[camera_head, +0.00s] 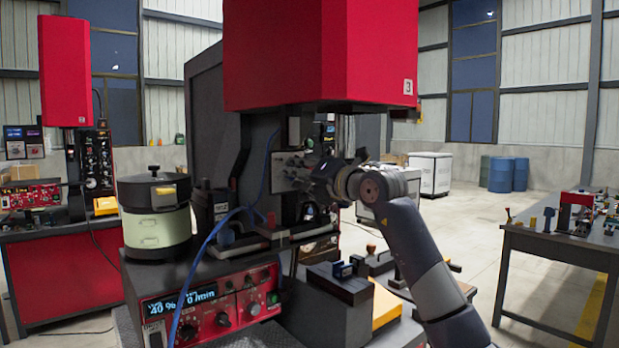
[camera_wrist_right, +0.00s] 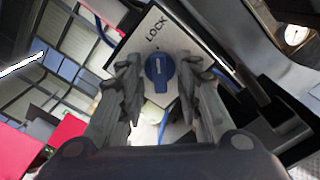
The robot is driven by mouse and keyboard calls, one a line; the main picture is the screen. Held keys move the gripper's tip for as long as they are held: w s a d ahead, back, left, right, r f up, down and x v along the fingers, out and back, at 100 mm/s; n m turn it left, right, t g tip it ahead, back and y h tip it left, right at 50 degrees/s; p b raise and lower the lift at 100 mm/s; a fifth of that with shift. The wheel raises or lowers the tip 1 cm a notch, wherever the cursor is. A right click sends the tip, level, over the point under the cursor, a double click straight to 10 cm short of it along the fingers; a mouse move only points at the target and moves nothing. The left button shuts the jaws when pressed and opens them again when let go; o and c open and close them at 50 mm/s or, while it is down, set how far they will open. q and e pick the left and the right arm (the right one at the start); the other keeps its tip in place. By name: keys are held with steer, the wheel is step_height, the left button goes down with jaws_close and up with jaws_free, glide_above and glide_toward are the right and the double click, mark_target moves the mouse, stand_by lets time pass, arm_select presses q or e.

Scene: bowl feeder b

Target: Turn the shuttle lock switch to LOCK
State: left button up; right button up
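The shuttle lock switch is a blue round knob (camera_wrist_right: 160,70) with a short white mark, on a pale plate (camera_wrist_right: 187,42) lettered LOCK in the right wrist view. The lettering sits above the knob and is tilted. My right gripper (camera_wrist_right: 159,62) has its two grey fingers apart, one on each side of the knob. A narrow gap seems to show on both sides; I cannot tell whether either finger touches it. In the head view my right gripper (camera_head: 306,178) reaches into the machine under the red hood (camera_head: 310,55), hiding the switch. My left gripper is out of view.
A control box (camera_head: 215,308) with a lit display and a pale green bowl feeder (camera_head: 157,225) stand left of the arm. A blue cable (camera_head: 207,245) hangs in front of the machine. A workbench (camera_head: 565,245) is at the right, with open floor before it.

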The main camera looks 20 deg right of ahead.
steer(key=v, duration=1.1)
steer(key=shift+s+d, duration=0.15)
steer(key=shift+s, duration=0.25)
